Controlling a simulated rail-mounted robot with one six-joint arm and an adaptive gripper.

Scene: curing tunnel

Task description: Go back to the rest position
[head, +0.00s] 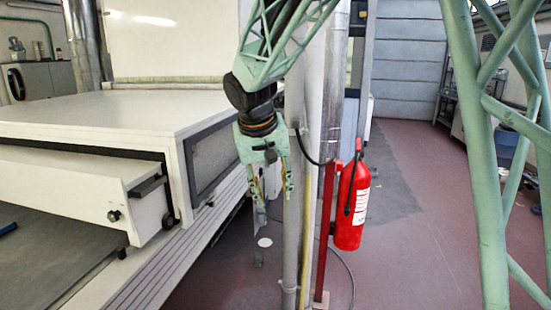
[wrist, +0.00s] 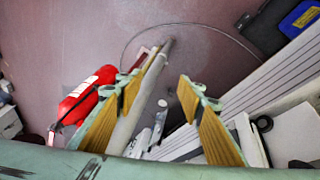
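My gripper (head: 272,200) hangs pointing down in the middle of the head view, to the right of the white machine's front corner. In the wrist view my gripper (wrist: 158,92) shows two fingers with yellow-brown pads spread well apart. It is open, with nothing between the pads. Beyond the gap, the wrist view shows a grey pole and the floor.
The white machine (head: 120,105) with a pulled-out drawer (head: 85,180) stands left of my gripper. A grey vertical pole (head: 293,220) stands close on the right. A red fire extinguisher (head: 352,205) hangs beyond it. Reddish floor (head: 430,220) lies clear farther right.

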